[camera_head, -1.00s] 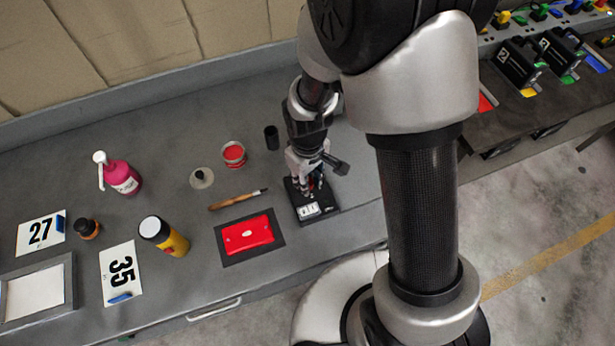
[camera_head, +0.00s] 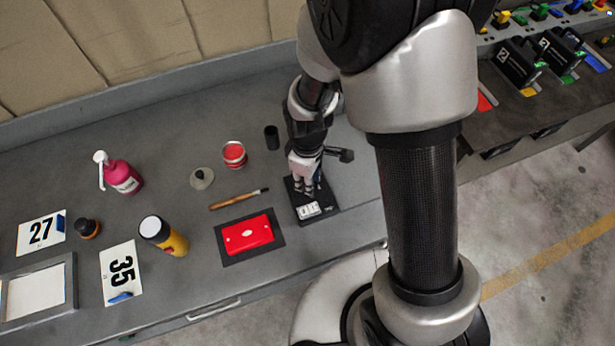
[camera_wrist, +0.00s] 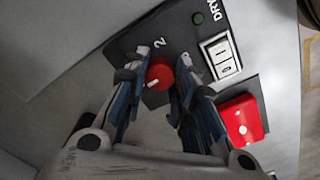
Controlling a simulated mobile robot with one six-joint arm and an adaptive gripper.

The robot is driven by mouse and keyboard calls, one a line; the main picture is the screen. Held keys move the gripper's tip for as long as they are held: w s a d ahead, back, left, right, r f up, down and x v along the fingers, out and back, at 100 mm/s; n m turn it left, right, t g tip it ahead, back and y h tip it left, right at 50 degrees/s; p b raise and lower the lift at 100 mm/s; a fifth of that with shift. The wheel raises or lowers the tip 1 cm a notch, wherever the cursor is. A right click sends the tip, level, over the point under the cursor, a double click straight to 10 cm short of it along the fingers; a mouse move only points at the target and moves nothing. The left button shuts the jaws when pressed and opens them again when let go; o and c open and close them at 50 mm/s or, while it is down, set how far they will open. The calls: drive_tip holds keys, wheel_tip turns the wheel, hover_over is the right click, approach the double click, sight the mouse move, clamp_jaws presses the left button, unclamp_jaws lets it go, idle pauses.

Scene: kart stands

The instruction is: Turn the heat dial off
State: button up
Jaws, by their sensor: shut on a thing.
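The heat dial is a round red knob with a white mark (camera_wrist: 160,75) on a black control panel (camera_wrist: 185,25). In the wrist view the mark points to the lower left, and a white "2" is printed beside the knob. My gripper (camera_wrist: 157,72) has its two fingers on either side of the dial, shut on it. In the head view my gripper (camera_head: 308,188) is down over the panel (camera_head: 326,208) and hides the dial. A white rocker switch (camera_wrist: 220,57), a green button (camera_wrist: 198,18) and the letters "DRY" are on the panel.
A red box (camera_head: 248,235) on a dark mat lies close left of the panel. A yellow can (camera_head: 165,236) and pink bottle (camera_head: 121,176) are further left.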

drive_tip(key=o, duration=1.1)
drive_tip(key=shift+r, duration=6.05)
